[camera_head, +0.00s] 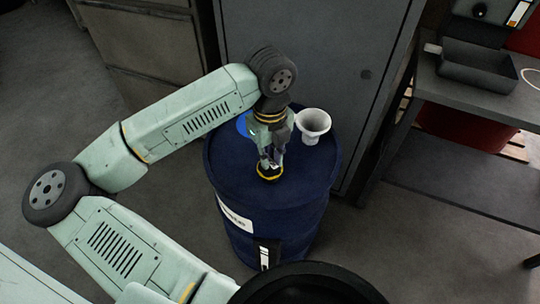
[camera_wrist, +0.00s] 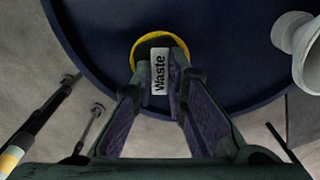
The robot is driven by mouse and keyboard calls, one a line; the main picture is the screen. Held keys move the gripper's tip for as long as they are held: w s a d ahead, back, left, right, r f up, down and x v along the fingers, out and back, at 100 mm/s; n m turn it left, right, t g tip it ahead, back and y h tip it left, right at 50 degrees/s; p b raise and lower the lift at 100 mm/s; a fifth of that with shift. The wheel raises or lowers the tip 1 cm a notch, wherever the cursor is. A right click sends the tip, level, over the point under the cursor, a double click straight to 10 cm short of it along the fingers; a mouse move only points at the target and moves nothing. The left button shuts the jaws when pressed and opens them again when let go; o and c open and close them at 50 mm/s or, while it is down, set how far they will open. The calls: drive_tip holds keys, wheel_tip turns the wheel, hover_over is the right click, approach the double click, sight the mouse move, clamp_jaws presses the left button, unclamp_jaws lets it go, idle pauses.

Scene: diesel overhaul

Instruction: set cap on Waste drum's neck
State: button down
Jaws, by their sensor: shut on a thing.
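The dark blue drum (camera_head: 222,178) stands upright on the floor, with a partly readable white label on its side. My gripper (camera_head: 271,163) points down over the near part of the drum's top. It is shut on the cap (camera_head: 268,177), a black piece with a yellow rim. In the wrist view the yellow rim (camera_wrist: 136,53) shows beyond the fingers, and a white tag reading "Waste" (camera_wrist: 158,72) sits between the fingertips. The cap appears at or just above the drum top (camera_wrist: 90,45). The neck is hidden, so I cannot tell whether the cap sits on it.
A white funnel (camera_head: 313,122) stands on the drum's top at the right, close to my gripper; it also shows in the wrist view (camera_wrist: 296,35). A blue object (camera_head: 242,125) is partly hidden behind my gripper. A grey cabinet (camera_head: 345,60) stands behind, a bench (camera_head: 440,101) at right.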

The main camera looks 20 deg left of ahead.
drive_tip(key=shift+f+b, duration=0.55)
drive_tip(key=shift+b, duration=0.3)
drive_tip(key=shift+r, duration=0.1)
idle(0.5)
drive_tip(key=c, duration=1.5)
unclamp_jaws()
wheel_tip(320, 180, up, 12)
